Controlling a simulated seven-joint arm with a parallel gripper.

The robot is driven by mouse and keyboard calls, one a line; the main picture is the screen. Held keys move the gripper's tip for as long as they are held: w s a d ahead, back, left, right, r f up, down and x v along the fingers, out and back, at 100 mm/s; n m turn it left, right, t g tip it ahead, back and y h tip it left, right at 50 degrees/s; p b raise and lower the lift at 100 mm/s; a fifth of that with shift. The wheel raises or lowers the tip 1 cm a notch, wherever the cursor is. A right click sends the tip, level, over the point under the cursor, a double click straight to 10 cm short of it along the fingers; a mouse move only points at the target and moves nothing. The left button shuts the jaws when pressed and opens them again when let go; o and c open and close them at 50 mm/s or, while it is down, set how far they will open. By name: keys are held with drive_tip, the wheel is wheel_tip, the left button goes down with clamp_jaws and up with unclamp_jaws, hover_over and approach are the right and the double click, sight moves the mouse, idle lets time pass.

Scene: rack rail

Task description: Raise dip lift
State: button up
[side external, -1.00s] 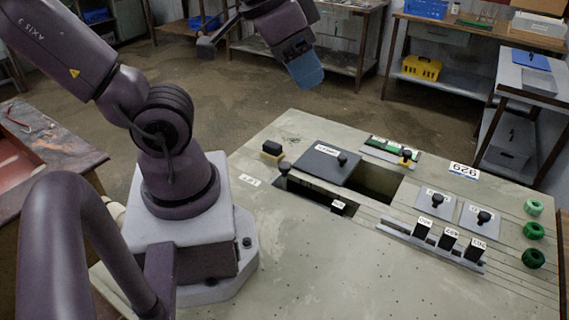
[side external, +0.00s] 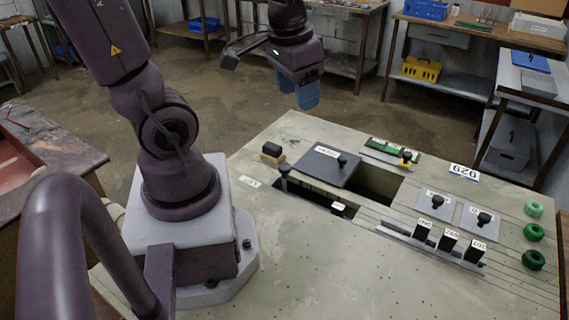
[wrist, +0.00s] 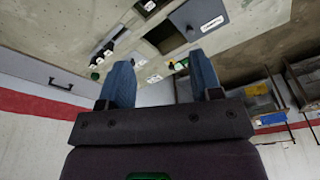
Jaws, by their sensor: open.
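A dark knob on an upright post (side external: 284,172) stands at the left end of a long dark slot (side external: 318,200) in the bench top. Something green and a small white tag show inside the slot's right end. I cannot read a label that names the dip lift, so I cannot tell for sure that this is it. My gripper (side external: 307,98) hangs in the air above and beyond the bench's back edge, well apart from the knob. Its two blue fingers are apart and empty, as the wrist view (wrist: 162,78) also shows.
A grey lid with a knob (side external: 326,166) lies beside an open dark well (side external: 375,186). Black tagged blocks (side external: 448,240) stand in a rail at the right, near green rings (side external: 534,232). The bench's front is clear.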

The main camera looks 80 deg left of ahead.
sight(284, 166)
drive_tip(key=a+f+m+g, duration=0.2)
drive_tip(key=a+f+m, duration=0.1)
drive_tip(key=a+f, duration=0.8)
drive_tip(key=shift+h, duration=0.3)
drive_tip(key=f, duration=0.9)
drive_tip(key=d+f, duration=0.1)
drive_tip(key=f, duration=0.3)
drive_tip(key=shift+f, duration=0.25)
